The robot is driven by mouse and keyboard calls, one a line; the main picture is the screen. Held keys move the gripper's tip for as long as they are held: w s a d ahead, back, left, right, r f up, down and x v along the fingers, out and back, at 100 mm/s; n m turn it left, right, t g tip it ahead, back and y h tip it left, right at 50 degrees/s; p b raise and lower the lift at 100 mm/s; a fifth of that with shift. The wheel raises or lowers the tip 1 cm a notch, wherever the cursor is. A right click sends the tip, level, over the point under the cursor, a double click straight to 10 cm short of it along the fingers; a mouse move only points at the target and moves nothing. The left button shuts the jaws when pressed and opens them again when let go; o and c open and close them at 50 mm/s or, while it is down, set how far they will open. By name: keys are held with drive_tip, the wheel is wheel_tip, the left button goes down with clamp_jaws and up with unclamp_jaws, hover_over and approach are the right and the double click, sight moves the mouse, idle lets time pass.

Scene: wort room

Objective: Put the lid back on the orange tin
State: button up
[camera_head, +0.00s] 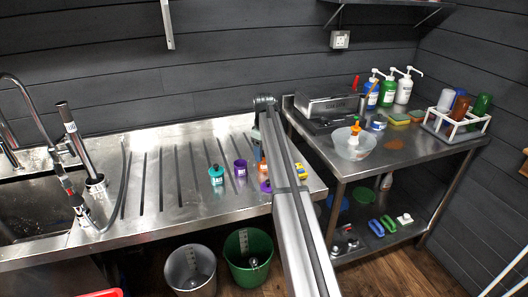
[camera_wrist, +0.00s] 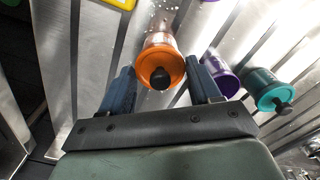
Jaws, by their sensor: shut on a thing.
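In the wrist view the orange lid (camera_wrist: 148,66) with its black knob is between the two blue fingers of my gripper (camera_wrist: 162,88), which is shut on it. The orange tin's body (camera_wrist: 160,38) shows directly beyond the lid, in line with it. I cannot tell whether the lid is seated on the rim or just apart from it. In the head view the orange tin (camera_head: 263,170) stands on the ribbed steel drainer (camera_head: 150,205), partly hidden by my arm. My gripper is mostly hidden behind my arm there.
An open purple tin (camera_wrist: 220,75) stands close to the right of my gripper in the wrist view. A lidded teal tin (camera_wrist: 275,90) is farther right. A yellow and blue object (camera_head: 301,172) lies near the drainer's right end. The drainer's left part is clear.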

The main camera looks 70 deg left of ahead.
idle(0.4)
drive_tip(key=o, duration=1.3)
drive_tip(key=shift+c, duration=0.2)
drive_tip(key=shift+r, duration=3.5)
drive_tip(key=shift+c, duration=0.3)
clamp_jaws()
drive_tip(key=shift+f, duration=2.45)
